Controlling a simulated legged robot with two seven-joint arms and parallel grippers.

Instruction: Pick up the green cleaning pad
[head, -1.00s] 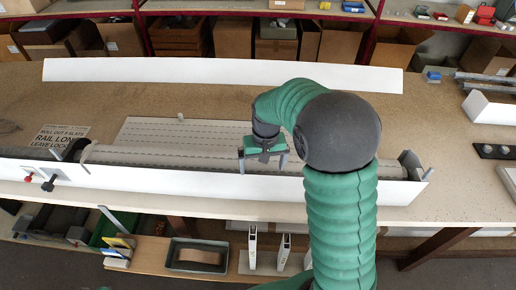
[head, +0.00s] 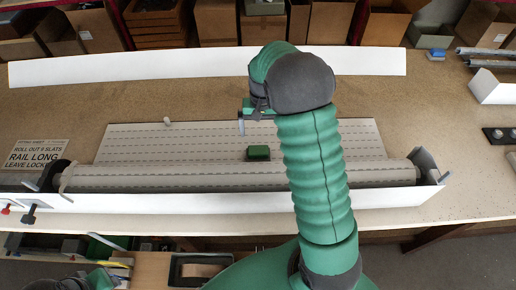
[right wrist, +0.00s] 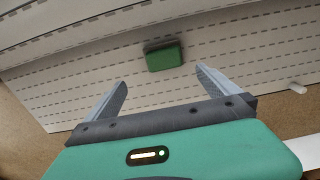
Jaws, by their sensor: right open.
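The green cleaning pad (head: 258,152) is a small block with a dark layer along one side. It lies on the pale slatted sheet (head: 190,142), just behind the rolled part. In the right wrist view the pad (right wrist: 164,58) shows past the fingertips, between their lines, with nothing touching it. My right gripper (head: 259,120) is above the far part of the sheet, behind the pad in the head view. Its two fingers (right wrist: 161,77) are spread and empty. The arm hides part of the gripper in the head view. My left gripper does not show.
The roll (head: 180,176) lies in a white housing (head: 170,202) with end plates along the bench front. A small light peg (head: 167,121) stands at the sheet's far left. A sign (head: 36,153) lies at left. A long white strip (head: 180,67) lies at the back, with bare bench before it.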

